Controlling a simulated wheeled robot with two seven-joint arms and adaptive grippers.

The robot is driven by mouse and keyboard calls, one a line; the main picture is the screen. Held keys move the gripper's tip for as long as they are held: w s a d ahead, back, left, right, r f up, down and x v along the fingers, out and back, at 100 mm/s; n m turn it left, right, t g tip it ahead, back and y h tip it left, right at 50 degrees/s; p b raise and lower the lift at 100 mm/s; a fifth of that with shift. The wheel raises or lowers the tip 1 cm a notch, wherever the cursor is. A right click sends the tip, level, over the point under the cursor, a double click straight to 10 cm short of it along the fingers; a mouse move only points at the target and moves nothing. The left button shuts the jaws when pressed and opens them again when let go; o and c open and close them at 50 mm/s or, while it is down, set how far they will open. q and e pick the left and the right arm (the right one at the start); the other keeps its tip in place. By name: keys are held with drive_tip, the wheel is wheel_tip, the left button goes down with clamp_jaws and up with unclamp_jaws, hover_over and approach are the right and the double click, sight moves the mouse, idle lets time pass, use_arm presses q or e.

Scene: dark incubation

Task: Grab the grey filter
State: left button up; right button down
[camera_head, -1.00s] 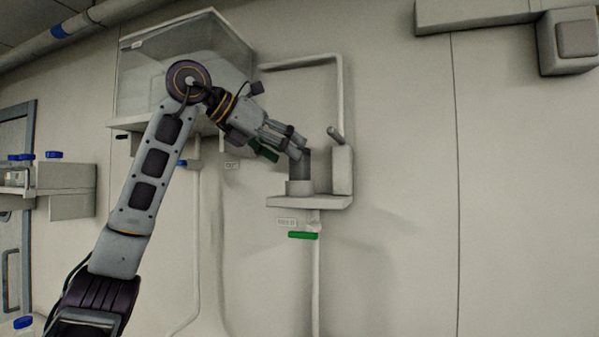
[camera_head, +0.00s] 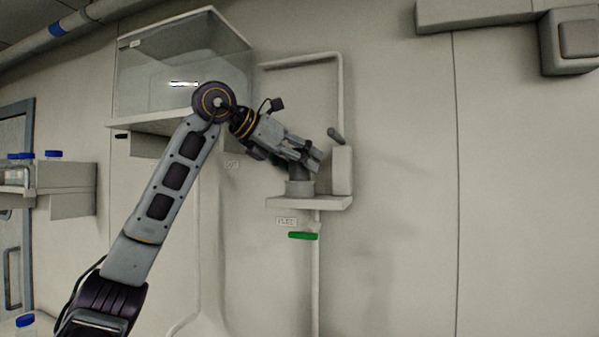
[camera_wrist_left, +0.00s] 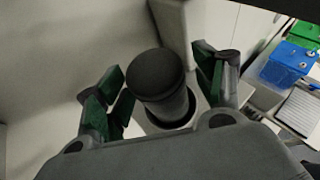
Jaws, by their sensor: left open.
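The grey filter (camera_wrist_left: 158,85) is a dark grey upright cylinder with a rounded top. It stands in a round holder (camera_head: 299,187) on a small wall shelf (camera_head: 310,202). My left gripper (camera_head: 312,160) is at the filter in the head view and hides most of it. A gap shows between the filter and the fingers. My right gripper is in neither view.
A pale upright block (camera_head: 342,170) with a lever stands right behind the filter on the shelf. A clear-walled cabinet (camera_head: 165,65) hangs at upper left. A green handle (camera_head: 302,236) is below the shelf. Green and blue boxes (camera_wrist_left: 290,60) show at right in the wrist view.

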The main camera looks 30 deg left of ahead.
use_arm(q)
drive_tip(key=c, duration=1.2)
drive_tip(key=shift+r+p, duration=0.55)
drive_tip(key=shift+r, duration=4.45)
